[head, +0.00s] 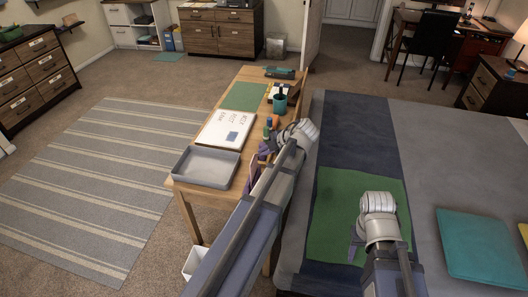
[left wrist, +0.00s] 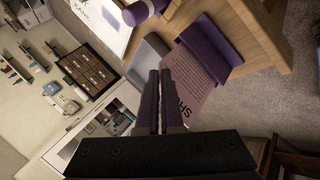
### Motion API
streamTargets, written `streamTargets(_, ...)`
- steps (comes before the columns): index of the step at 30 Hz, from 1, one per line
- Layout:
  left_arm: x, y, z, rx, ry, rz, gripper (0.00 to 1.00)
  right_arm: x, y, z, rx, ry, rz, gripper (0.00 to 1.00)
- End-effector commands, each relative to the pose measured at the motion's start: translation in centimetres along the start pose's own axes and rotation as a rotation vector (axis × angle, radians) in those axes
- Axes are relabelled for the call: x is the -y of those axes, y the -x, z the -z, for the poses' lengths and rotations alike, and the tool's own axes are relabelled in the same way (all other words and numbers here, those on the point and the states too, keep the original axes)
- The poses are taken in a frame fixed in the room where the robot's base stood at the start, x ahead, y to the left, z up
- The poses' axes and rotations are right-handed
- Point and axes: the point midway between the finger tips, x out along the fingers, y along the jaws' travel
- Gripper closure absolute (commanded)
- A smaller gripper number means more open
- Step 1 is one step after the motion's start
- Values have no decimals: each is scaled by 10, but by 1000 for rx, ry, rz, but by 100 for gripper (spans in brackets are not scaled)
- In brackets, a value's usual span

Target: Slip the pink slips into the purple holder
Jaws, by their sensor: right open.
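The purple holder (left wrist: 207,45) stands near the edge of the wooden desk in the left wrist view. A pink slip (left wrist: 190,85) with dark print rises from beside it; I cannot tell whether it is seated in the holder. My left gripper (left wrist: 160,75) points towards the desk with its two dark fingers together, close beside the slip. The slip shows past the right finger, and I see no paper between the fingertips. In the head view my left arm partly hides the holder and slip at the desk's right edge. My right gripper (head: 378,203) is open above the green cloth.
The desk bears a grey tray (head: 206,167), a white printed board (head: 226,129), a green blotter (head: 245,97) and a dark cup (head: 279,104). A bed with a green cloth (head: 330,215) and teal cushion (head: 482,246) lies to the right. Striped rug (head: 100,180) is clear.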

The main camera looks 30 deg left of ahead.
Motion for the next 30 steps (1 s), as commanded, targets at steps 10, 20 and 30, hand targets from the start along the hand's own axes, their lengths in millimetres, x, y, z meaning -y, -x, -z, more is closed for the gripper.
streamTargets(10,6,-7,-2,0,0,0,100,1,-10,1,0,0,0,50)
streamTargets(20,11,-13,-5,0,0,0,100,2,-17,1,0,0,0,50)
streamTargets(30,12,-14,-5,0,0,0,76,2,-19,1,0,0,0,50)
